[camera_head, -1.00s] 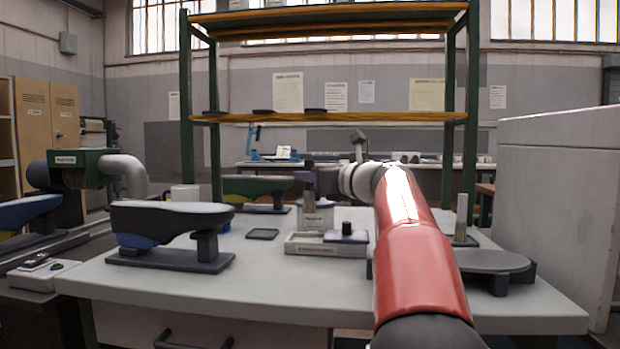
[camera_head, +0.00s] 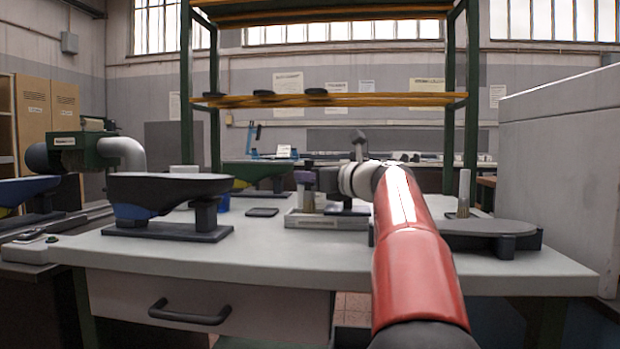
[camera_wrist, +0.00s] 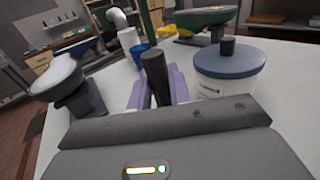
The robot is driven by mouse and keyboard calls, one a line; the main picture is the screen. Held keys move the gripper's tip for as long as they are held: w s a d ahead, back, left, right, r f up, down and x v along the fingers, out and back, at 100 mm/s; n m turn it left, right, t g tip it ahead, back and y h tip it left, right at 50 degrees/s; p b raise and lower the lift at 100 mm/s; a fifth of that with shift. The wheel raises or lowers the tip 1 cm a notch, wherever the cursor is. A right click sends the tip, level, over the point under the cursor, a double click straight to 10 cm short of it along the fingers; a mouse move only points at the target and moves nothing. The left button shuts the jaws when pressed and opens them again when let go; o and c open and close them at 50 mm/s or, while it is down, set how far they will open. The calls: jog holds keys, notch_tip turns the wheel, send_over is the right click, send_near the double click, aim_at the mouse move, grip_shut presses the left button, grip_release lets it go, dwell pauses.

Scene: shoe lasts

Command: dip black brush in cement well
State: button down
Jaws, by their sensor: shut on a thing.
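My gripper (camera_wrist: 153,88) has purple fingers and is shut on the black handle of a brush (camera_wrist: 155,68). In the head view the brush (camera_head: 309,202) hangs upright, with pale bristles down. Its tip overlaps the left part of a low grey tray (camera_head: 325,222); I cannot tell whether it is inside or just above it. A dark block with a knob (camera_head: 347,208) sits at the tray's right. A white tub (camera_wrist: 213,88) with a blue-grey lid and dark knob stands beside the fingers in the wrist view. No cement surface is visible.
A dark last stand (camera_head: 167,232) is left on the table, with a small dark pad (camera_head: 262,212) between it and the tray. A round grey plate (camera_head: 490,228) and a pale upright piece (camera_head: 464,190) stand right. A shelf rack (camera_head: 330,100) rises behind.

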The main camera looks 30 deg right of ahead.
jog(key=shift+f, duration=0.75)
dwell(2.3)
notch_tip(320, 180, up, 8)
jog(key=p, duration=0.8)
jog(key=shift+f, duration=0.25)
jog(key=shift+f, duration=0.1)
dwell(0.4)
